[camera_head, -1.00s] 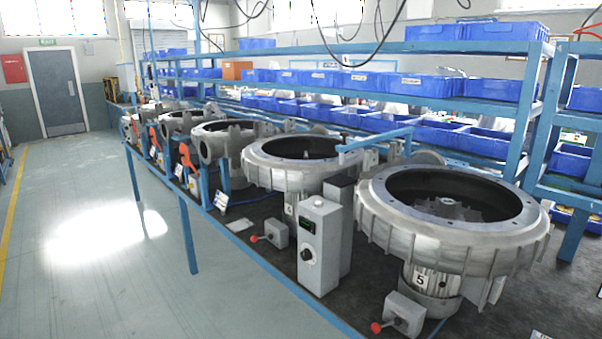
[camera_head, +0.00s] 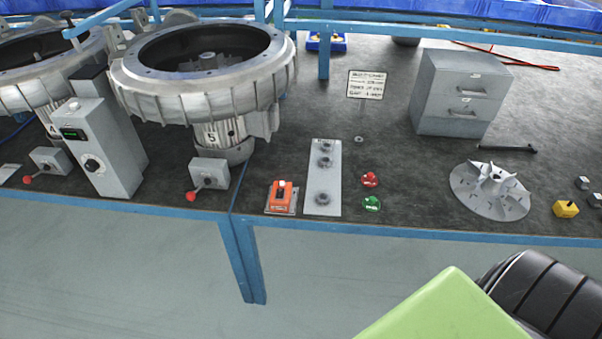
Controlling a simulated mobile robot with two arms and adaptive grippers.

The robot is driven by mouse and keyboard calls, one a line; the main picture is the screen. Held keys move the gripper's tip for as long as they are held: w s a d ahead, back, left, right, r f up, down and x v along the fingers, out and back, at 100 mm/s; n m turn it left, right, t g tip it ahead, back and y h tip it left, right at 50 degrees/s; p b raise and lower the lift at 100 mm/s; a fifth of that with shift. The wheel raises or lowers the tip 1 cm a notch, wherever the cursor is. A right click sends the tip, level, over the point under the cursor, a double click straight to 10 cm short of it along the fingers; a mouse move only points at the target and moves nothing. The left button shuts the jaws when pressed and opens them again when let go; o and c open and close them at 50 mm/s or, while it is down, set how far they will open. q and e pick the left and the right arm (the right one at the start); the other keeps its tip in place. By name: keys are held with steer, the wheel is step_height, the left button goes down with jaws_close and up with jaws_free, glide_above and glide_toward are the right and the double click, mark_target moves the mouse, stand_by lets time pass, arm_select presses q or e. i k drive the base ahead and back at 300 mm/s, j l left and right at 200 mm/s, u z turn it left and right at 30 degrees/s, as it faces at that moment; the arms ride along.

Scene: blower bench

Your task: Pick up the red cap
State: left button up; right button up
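The red cap (camera_head: 370,179) is a small round red piece lying on the dark bench top (camera_head: 410,185). It lies just behind a similar green cap (camera_head: 372,204), apart from it. A grey plate with several round fittings (camera_head: 323,178) lies to the left of both caps. Neither of my grippers shows in this view.
An orange box (camera_head: 281,196) sits left of the plate. A sign (camera_head: 366,84), a grey drawer cabinet (camera_head: 460,92) and a finned impeller disc (camera_head: 490,190) stand around the caps. Large blower housing (camera_head: 205,75) is at left. A blue rail (camera_head: 390,231) edges the bench.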

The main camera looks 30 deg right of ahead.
mark_target(370, 179)
steer(key=k+l+z, duration=0.1)
steer(key=z, duration=0.65)
